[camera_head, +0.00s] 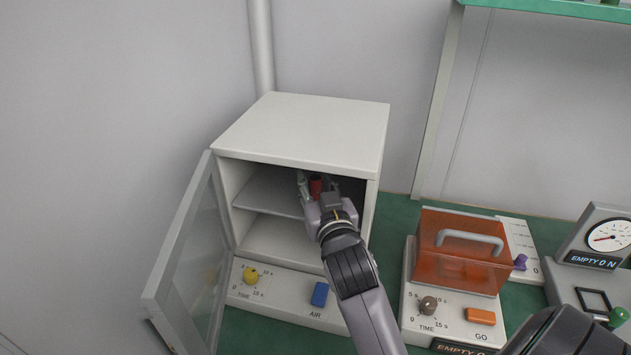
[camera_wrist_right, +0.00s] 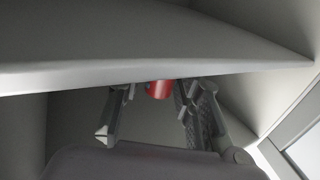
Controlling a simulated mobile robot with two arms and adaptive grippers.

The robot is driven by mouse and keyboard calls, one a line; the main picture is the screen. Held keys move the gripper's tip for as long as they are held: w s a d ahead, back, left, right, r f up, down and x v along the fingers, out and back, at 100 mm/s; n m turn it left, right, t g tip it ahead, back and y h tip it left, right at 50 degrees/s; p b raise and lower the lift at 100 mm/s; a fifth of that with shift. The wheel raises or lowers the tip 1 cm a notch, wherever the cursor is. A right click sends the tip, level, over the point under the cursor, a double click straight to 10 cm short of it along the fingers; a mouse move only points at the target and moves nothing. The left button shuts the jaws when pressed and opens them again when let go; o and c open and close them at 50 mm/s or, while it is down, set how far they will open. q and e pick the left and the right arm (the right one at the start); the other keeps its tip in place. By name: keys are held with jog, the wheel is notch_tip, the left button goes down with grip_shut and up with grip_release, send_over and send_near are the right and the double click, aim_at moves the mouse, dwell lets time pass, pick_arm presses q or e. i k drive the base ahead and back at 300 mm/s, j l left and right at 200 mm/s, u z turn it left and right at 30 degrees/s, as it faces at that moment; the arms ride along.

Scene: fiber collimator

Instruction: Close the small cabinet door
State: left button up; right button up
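The small white cabinet (camera_head: 310,125) stands on the green bench. Its door (camera_head: 190,250), a pale frame around a clear pane, hangs open from the left edge and swings out toward the viewer. My right gripper (camera_head: 317,184) reaches into the upper compartment, above the inner shelf (camera_head: 268,192). In the wrist view the right gripper (camera_wrist_right: 155,112) has its fingers spread. A red cylinder (camera_head: 315,187) shows between them, with a gap on each side; it also shows in the wrist view (camera_wrist_right: 159,89), partly hidden by a pale panel edge. My left gripper is out of view.
A yellow knob (camera_head: 250,275) and a blue switch (camera_head: 319,294) sit on the cabinet's base panel. An orange-covered box (camera_head: 459,262) stands to the right of my arm, with a gauge unit (camera_head: 607,237) farther right. A wall is left of the door.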

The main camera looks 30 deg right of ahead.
aim_at(164, 302)
jog(key=k+j, duration=0.25)
jog(key=k, duration=0.2)
jog(key=k+j, duration=0.3)
jog(key=k, duration=0.15)
